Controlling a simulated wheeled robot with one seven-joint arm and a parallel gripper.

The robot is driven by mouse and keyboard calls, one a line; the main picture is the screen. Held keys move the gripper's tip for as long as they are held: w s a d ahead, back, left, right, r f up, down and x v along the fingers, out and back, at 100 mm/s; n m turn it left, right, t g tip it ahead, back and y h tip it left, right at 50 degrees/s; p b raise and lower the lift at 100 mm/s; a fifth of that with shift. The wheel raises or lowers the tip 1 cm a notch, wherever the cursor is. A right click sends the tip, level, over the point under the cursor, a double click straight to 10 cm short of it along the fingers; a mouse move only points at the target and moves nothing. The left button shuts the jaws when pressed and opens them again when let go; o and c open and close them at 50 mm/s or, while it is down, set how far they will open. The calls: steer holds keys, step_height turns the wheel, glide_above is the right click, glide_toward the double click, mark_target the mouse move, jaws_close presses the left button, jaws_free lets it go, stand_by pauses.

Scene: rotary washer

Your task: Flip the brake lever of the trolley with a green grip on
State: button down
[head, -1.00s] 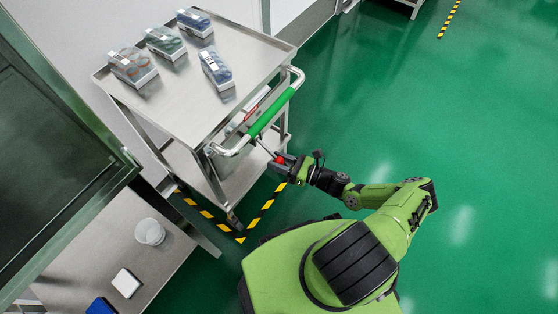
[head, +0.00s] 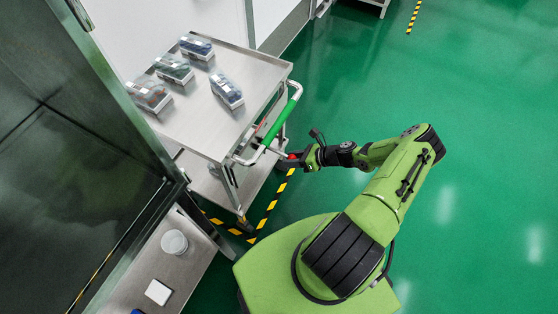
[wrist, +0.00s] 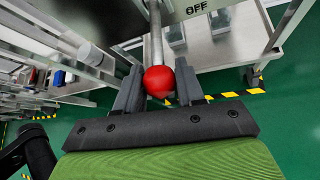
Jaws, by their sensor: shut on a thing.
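The trolley (head: 205,125) is a steel cart with a green grip (head: 282,118) on its push handle. Its brake lever is a thin metal rod (wrist: 156,38) ending in a red ball knob (wrist: 158,84), below the handle. The knob also shows in the head view (head: 292,156), partly covered by my gripper. My gripper (wrist: 158,92) is shut on the red knob, one finger on each side. The word OFF (wrist: 196,9) is printed on a dark panel to the right of the rod in the wrist view.
Several clear boxes (head: 228,90) stand on the trolley's top. A steel table (head: 135,285) with a white cup (head: 174,242) and a dark glass cabinet panel (head: 75,200) are at the left. Yellow-black tape (head: 266,214) marks the floor near the trolley. Green floor on the right is free.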

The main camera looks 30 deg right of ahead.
mark_target(292, 156)
step_height(292, 156, up, 4)
steer(key=g+h+p, duration=0.1)
steer(key=g+p, duration=0.1)
steer(key=p, duration=0.2)
steer(key=shift+w+a+h+p, duration=0.1)
steer(key=shift+w+h+p, duration=0.05)
steer(key=shift+h+p, duration=0.25)
steer(key=g+p, duration=0.1)
steer(key=r+h+p, duration=0.1)
steer(key=w+r+g+h+p, duration=0.1)
steer(key=p, duration=0.1)
steer(key=shift+a+r+m+g, duration=0.2)
steer(key=shift+a+m+g, duration=0.1)
steer(key=shift+a, duration=0.05)
steer(key=shift+w+a+r+p, duration=0.2)
steer(key=shift+w+r+p, duration=0.1)
steer(key=shift+r+p, duration=0.1)
steer(key=shift+r, duration=0.1)
steer(key=c, duration=0.7)
jaws_free()
steer(key=shift+c, duration=0.2)
steer(key=p+v, duration=0.1)
steer(key=v, duration=1.4)
steer(key=shift+d+r+p, duration=0.15)
steer(key=shift+r+p, duration=0.1)
steer(key=shift+p, duration=0.15)
steer(key=shift+s, duration=0.1)
